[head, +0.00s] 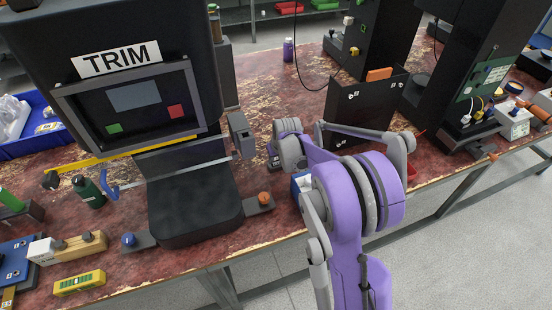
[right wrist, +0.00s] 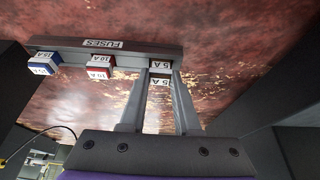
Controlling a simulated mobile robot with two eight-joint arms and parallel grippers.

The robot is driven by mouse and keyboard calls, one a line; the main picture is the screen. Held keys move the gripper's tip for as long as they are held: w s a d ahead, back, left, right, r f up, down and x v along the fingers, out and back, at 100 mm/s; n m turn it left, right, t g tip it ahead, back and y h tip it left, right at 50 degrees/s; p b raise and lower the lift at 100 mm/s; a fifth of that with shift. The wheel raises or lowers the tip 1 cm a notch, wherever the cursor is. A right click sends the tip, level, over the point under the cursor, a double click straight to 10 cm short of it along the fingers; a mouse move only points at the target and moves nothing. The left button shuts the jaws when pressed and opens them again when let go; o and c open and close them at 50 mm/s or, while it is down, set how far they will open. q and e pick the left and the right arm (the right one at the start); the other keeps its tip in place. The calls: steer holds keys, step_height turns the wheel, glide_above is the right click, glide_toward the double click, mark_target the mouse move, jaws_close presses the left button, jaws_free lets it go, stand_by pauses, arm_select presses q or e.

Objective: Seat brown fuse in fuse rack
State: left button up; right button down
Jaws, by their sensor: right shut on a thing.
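The fuse rack (right wrist: 120,48), a dark bar with a FUSES label, lies on the worn red bench top in the right wrist view. A blue fuse (right wrist: 45,62) marked 15 A and a red fuse (right wrist: 99,66) marked 10 A sit along it. My right gripper (right wrist: 161,77) is shut on the brown fuse (right wrist: 160,79), at the rack's 5 A end. Little of the fuse shows beyond its 5 A label; I cannot tell whether it is seated. In the head view my purple right arm hides these fingertips. My left gripper is not in view.
The TRIM machine (head: 125,95) stands left, with an orange button (head: 264,198) at its base. A purple bottle (head: 288,50) stands behind. The bench's front edge is close.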

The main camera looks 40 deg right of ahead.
steer(key=shift+f, duration=0.1)
steer(key=c, duration=0.6)
jaws_free()
steer(key=shift+r, duration=0.3)
steer(key=p+v, duration=0.1)
steer(key=v, duration=1)
steer(key=shift+s+r, duration=0.15)
steer(key=shift+r, duration=0.2)
steer(key=shift+f, duration=0.1)
